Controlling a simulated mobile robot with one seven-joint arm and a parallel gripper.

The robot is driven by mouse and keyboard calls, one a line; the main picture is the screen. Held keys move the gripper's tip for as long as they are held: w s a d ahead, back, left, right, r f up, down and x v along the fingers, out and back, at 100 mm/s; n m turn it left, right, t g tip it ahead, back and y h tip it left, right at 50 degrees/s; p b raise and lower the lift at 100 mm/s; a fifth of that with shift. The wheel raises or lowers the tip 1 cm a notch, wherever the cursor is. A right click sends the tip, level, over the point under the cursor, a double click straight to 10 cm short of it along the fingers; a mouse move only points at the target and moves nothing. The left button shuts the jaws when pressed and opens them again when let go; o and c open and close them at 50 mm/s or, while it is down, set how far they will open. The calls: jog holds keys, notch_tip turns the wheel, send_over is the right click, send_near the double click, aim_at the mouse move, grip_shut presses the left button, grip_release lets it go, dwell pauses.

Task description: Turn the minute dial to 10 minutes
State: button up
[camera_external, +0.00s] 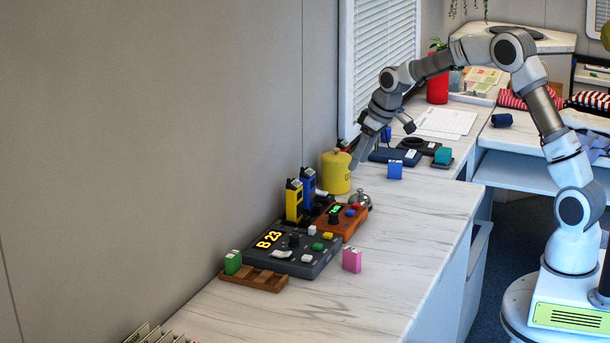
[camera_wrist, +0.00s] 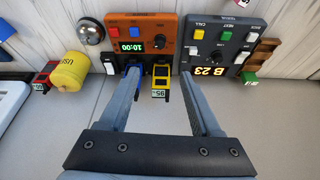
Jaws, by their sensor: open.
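The orange timer box (camera_external: 348,229) stands on the marble counter against the grey panel. It has a black dial (camera_external: 334,218), small red and blue buttons, and a green-lit display. In the wrist view the orange box (camera_wrist: 172,22) is at top centre, with its dial (camera_wrist: 161,41) beside the green display (camera_wrist: 131,47). The digits look like 10:00 but are too small to read surely. My gripper (camera_external: 358,160) is above the counter, behind the box and apart from it. In the wrist view my gripper (camera_wrist: 160,72) has its fingers spread, with nothing held.
The dark grey panel (camera_external: 319,262) shows B 23 and has its own knob (camera_external: 294,241). Yellow (camera_external: 294,202) and blue (camera_external: 308,187) radios stand by the wall. A yellow canister (camera_external: 336,174) and silver bell (camera_external: 360,200) are near the box.

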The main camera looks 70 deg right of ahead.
aim_at(334, 214)
jog(key=b+x, duration=0.1)
jog(key=x, duration=1.6)
jog(key=shift+f+b, duration=0.2)
jog(key=shift+b, duration=0.15)
grip_shut()
